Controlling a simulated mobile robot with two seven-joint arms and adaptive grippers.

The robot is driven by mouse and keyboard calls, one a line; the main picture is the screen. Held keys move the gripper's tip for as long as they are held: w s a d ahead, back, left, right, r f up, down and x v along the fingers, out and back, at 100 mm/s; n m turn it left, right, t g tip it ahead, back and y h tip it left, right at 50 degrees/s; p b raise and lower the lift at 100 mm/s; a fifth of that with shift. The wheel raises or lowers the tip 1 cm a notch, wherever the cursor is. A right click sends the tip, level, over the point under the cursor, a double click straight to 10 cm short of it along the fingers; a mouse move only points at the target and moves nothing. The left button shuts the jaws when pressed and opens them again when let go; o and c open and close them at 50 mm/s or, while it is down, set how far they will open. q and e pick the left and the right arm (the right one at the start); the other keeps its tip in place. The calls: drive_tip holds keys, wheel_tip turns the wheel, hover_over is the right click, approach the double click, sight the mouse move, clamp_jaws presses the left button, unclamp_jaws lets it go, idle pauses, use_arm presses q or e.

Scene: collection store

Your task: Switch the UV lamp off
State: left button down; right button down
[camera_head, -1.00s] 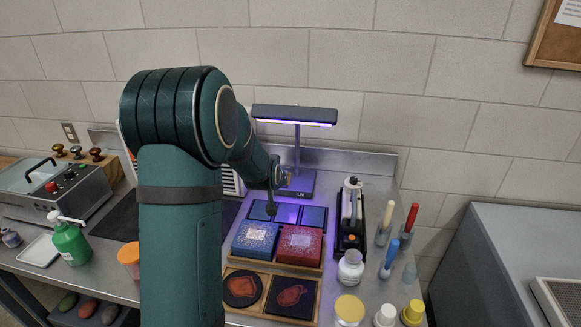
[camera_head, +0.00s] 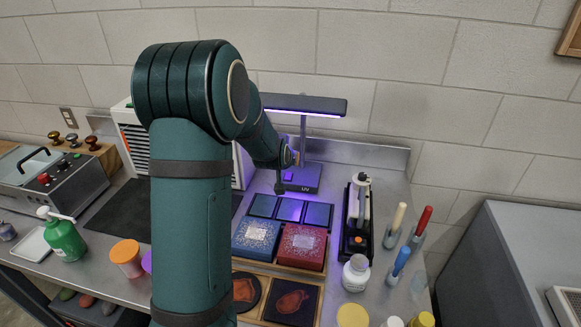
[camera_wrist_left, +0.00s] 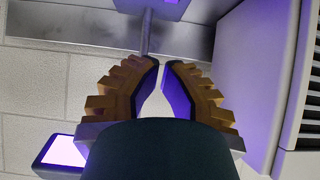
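The UV lamp (camera_head: 305,103) stands at the back of the bench, its underside glowing violet. Its base (camera_head: 310,187), marked UV, carries a thin post. The lit panel (camera_wrist_left: 62,151) is at lower left in the left wrist view, with the post (camera_wrist_left: 147,30) beyond the fingertips. My left gripper (camera_wrist_left: 163,64) is empty, its ribbed fingers apart with a narrow gap at the tips. In the head view it is beside the post, above the base, mostly hidden by my arm. My right gripper is out of view.
Blue (camera_head: 256,238) and red (camera_head: 302,247) boxes stand in front of the lamp. A slotted white unit (camera_head: 135,145) is left of my arm. A black stand (camera_head: 356,222), a white jar (camera_head: 356,272) and upright handled tools (camera_head: 400,262) are at right.

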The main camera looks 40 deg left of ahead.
use_arm(q)
drive_tip(key=b, duration=0.2)
hover_over(293, 171)
drive_tip(key=s+d, duration=0.2)
drive_tip(key=s, duration=0.1)
wheel_tip(293, 171, down, 6)
drive_tip(key=shift+s+f, duration=0.1)
drive_tip(key=shift+s, duration=0.05)
drive_tip(key=shift+w+a+f, duration=0.1)
drive_tip(key=shift+w+f, duration=0.1)
drive_tip(key=shift+f, duration=1)
drive_tip(key=shift+w+f, duration=0.1)
drive_tip(key=shift+f, duration=0.65)
drive_tip(key=f+b, duration=0.1)
drive_tip(key=b, duration=0.1)
drive_tip(key=shift+w+a+f+b, duration=0.1)
drive_tip(key=shift+w+a+b, duration=0.05)
drive_tip(key=shift+b, duration=0.15)
